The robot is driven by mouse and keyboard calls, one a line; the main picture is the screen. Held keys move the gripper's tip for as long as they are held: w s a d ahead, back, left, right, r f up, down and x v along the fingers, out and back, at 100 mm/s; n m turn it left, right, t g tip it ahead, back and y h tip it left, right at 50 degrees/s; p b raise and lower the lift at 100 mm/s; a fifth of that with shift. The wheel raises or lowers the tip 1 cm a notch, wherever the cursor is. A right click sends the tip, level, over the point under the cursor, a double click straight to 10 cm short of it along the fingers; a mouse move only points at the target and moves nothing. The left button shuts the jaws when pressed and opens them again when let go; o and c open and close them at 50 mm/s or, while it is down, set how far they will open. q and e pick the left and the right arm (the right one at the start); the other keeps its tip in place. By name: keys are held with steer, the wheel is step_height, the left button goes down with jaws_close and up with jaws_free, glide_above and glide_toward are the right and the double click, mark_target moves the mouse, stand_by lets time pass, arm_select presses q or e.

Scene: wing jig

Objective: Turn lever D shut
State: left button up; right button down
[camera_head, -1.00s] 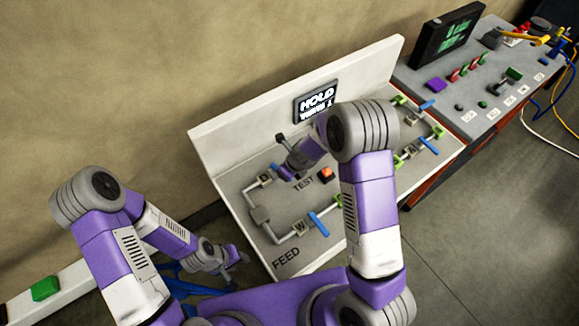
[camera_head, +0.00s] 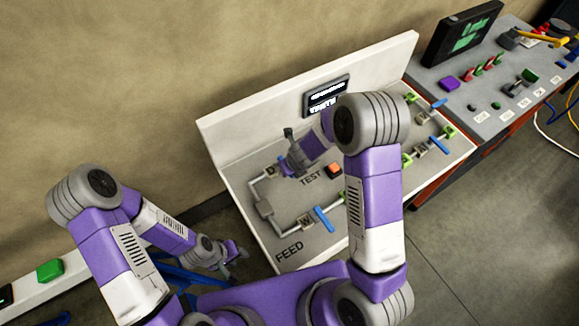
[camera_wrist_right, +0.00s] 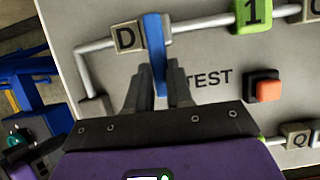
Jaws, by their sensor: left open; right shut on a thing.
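Lever D is a blue bar (camera_wrist_right: 154,42) beside the grey block marked D (camera_wrist_right: 125,37) on the grey panel. In the right wrist view it stands nearly upright, across the pipe. My right gripper (camera_wrist_right: 159,78) is shut on it, one dark finger on each side. In the head view my right arm and gripper hide most of the lever, but the D block (camera_head: 270,171) shows just left of it. My left gripper (camera_head: 240,251) is open and empty, low to the left of the panel.
An orange TEST button (camera_head: 334,169) is right of the lever. A blue lever (camera_head: 324,219) sits near FEED, and more levers are at the panel's right. A small display (camera_head: 326,96) is on the white back board. A grey bench (camera_head: 478,122) adjoins on the right.

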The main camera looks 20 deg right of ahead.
steer(key=c, duration=1)
jaws_free()
steer(key=p+v, duration=0.3)
steer(key=v, duration=0.3)
steer(key=shift+s+r, duration=0.1)
steer(key=shift+r, duration=0.25)
steer(key=shift+s+r+p, duration=0.2)
steer(key=shift+r+p, duration=0.2)
